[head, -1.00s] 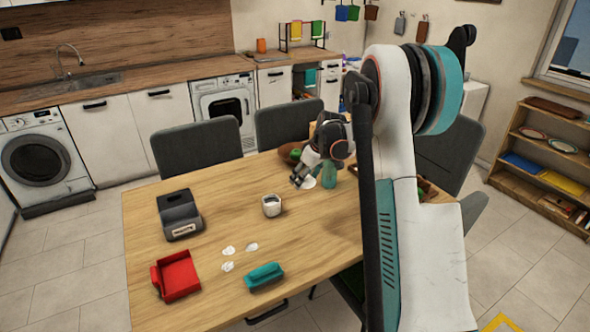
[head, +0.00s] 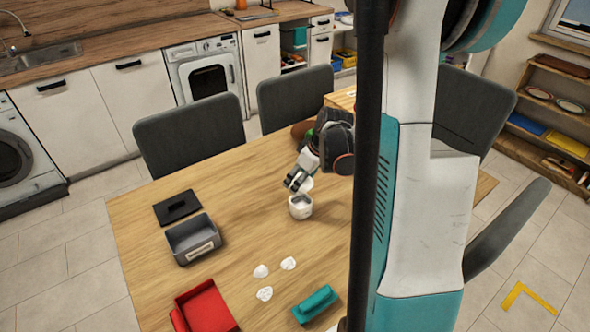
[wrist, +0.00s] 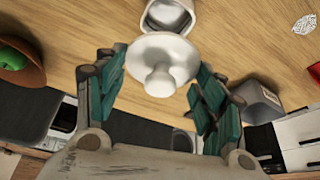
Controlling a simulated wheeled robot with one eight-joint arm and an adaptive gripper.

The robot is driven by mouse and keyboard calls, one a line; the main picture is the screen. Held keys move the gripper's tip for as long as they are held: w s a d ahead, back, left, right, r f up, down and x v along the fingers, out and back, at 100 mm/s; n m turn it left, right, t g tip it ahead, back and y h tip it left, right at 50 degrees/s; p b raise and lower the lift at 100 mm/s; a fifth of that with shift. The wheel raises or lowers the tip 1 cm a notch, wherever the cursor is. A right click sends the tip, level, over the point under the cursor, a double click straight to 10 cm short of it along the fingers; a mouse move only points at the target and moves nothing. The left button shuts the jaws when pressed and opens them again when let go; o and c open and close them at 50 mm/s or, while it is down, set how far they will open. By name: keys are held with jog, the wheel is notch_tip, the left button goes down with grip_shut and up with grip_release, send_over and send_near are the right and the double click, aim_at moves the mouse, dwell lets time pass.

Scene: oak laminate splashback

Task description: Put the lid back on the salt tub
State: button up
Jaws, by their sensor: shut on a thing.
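The salt tub (head: 300,207) is a small white open tub standing upright on the wooden table. My gripper (head: 297,183) is just behind and above it, shut on the white lid (head: 307,184). In the wrist view the round lid (wrist: 168,48) and its knob (wrist: 160,82) lie between the teal finger pads of my gripper (wrist: 162,72). The lid overlaps the near edge of the tub (wrist: 178,14) in that view and hides part of its rim. The lid is off the tub; I cannot tell the exact height between them.
A grey box (head: 192,240) stands left, with a black flat piece (head: 178,207) behind it. Crumpled white bits (head: 264,293), a red tray (head: 205,308) and a teal block (head: 316,304) lie nearer. A brown bowl (wrist: 20,62) with a green fruit is left in the wrist view.

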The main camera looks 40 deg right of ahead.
jog(key=shift+f+b, duration=2.35)
jog(key=shift+f, duration=0.8)
jog(key=shift+f+b, duration=0.15)
jog(key=shift+b, duration=0.4)
dwell(0.5)
jog(key=o, duration=1)
jog(key=shift+c, duration=0.2)
jog(key=o, duration=0.3)
